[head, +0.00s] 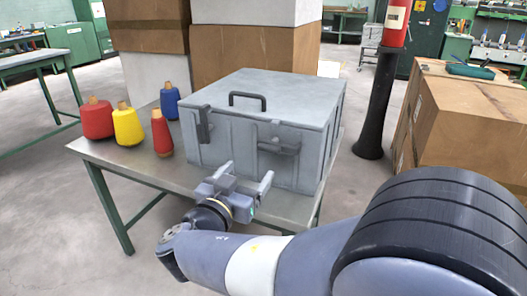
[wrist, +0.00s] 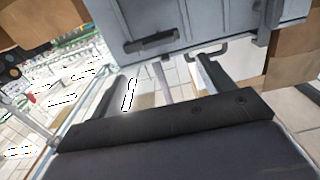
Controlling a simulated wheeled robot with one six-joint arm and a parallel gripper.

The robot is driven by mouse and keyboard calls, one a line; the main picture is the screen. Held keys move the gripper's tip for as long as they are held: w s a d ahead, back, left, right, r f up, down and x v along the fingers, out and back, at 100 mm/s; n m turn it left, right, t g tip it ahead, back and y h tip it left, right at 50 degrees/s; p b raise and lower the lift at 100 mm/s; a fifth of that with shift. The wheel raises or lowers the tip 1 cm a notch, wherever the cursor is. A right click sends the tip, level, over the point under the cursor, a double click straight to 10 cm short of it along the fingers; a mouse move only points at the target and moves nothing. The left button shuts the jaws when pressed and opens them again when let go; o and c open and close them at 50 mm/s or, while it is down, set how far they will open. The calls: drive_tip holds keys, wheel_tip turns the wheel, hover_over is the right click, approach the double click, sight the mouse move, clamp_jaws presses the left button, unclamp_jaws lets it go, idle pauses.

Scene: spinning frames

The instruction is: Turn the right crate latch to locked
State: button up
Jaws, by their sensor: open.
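The grey crate (head: 235,150) stands shut on the table. Its right latch (head: 279,146) is a dark bar lying roughly horizontal on the front face; it also shows in the wrist view (wrist: 150,42), where the crate appears upside down. The left latch (head: 203,125) points up and down, and shows at the right of the wrist view (wrist: 272,14). My gripper (head: 246,177) is open and empty, in front of the crate and below the right latch, apart from it. Its two spread fingers show in the wrist view (wrist: 164,82).
A loop handle (head: 247,96) stands on the crate lid. Several yarn cones, red (head: 96,118), yellow (head: 127,125) and blue (head: 170,101), stand left of the crate on the metal table (head: 150,172). A black post (head: 377,110) and cardboard boxes (head: 455,130) are at the right.

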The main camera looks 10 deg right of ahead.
sight(267, 150)
drive_tip(key=x, duration=1)
drive_tip(key=shift+d, duration=0.1)
drive_tip(key=shift+c, duration=0.2)
drive_tip(key=c, duration=1.4)
